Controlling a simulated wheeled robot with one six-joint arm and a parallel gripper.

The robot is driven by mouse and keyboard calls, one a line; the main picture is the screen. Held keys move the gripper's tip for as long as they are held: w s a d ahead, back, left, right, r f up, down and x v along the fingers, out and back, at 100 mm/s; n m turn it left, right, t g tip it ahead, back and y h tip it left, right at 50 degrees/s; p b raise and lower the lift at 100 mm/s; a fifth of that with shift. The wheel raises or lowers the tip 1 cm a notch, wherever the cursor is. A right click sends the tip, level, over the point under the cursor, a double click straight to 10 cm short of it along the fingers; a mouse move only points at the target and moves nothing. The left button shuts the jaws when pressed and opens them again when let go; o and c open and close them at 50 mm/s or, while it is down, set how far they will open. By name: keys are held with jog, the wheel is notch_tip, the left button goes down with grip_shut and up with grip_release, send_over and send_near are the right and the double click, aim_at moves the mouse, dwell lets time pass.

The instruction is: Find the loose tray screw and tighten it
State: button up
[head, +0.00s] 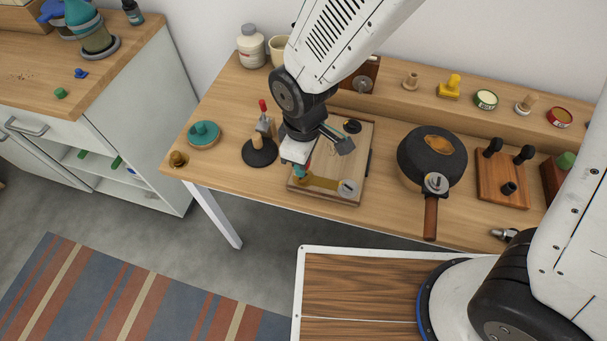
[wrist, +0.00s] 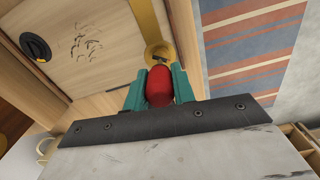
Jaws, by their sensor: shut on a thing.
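The wooden tray (head: 333,150) lies on the workbench, with a brass strip (head: 325,182) along its front edge. A round silver-grey disc (head: 347,188) sits at the strip's right end, and a black round knob (head: 352,126) is at the back. My gripper (head: 302,172) is over the tray's front left. In the wrist view its teal fingers (wrist: 160,88) are shut on a red rounded handle (wrist: 159,86). A round brass piece (wrist: 160,53) at the strip's end shows just beyond the handle. Whether the held tool touches it is hidden.
A black round stand (head: 260,152) with a red-tipped tool is left of the tray. A teal-topped round item (head: 204,134) is farther left. A black pan (head: 431,158) with a wooden handle lies to the right. Several small items line the raised back shelf (head: 400,100).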

jog(key=shift+f, duration=0.35)
dwell(0.6)
jog(key=m, duration=1)
jog(key=shift+m, duration=0.7)
jog(key=m, duration=0.4)
jog(key=shift+r, duration=0.2)
